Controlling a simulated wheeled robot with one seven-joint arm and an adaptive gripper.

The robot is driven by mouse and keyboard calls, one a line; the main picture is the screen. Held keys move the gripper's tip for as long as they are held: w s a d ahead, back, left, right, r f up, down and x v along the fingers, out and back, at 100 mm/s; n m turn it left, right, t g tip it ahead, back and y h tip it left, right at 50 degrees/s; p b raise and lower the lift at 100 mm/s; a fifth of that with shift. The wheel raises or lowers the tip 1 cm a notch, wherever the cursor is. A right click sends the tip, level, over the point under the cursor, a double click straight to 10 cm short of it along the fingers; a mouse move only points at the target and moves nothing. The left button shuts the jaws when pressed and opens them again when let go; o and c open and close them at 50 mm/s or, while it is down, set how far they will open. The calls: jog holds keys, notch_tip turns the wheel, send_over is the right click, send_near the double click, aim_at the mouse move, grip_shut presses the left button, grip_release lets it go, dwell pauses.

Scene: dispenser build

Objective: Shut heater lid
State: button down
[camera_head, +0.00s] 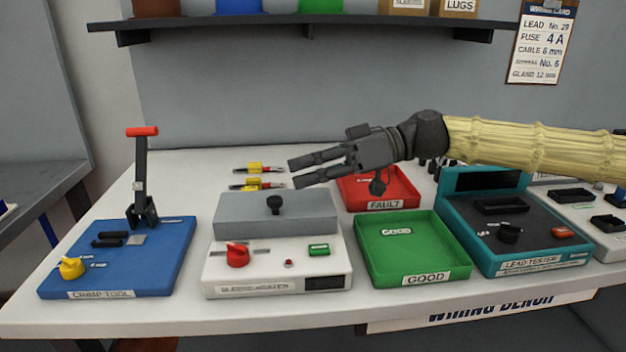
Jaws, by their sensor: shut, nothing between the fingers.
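The sleeve heater (220,276) is a white box on the bench with a red knob, a small red light, a green button and a dark display on its front. Its grey lid (240,222) lies level over the rear of the body and looks down, with no visible gap. A black knob (275,204) stands on the lid. My gripper (291,172) is above and behind the lid, pointing left, apart from the knob and empty. The lid's rear edge is partly hard to see.
The blue crimp tool (120,262) with its upright red-tipped lever stands left. A green GOOD tray (405,262), red FAULT tray (405,190) and teal lead tester (525,265) stand right. Yellow-and-red leads (258,185) lie behind the heater. A shelf (300,24) hangs above.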

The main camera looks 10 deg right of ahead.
aim_at(309, 217)
jog(key=shift+s+f+n+b, duration=0.7)
jog(key=shift+s+f+b, duration=0.15)
jog(key=shift+b, duration=0.15)
jog(key=s+f+n+b, duration=0.1)
jog(key=s+f+n+t+b, duration=0.1)
jog(key=b, duration=0.1)
jog(key=shift+a+t+b, duration=0.2)
jog(key=shift+t+b, duration=0.1)
jog(key=s+d+r+p, duration=0.1)
jog(key=d+r+p, duration=0.2)
jog(key=d+r, duration=0.3)
jog(key=v, duration=0.3)
jog(key=shift+d+f, duration=0.15)
jog(key=shift+d, duration=0.25)
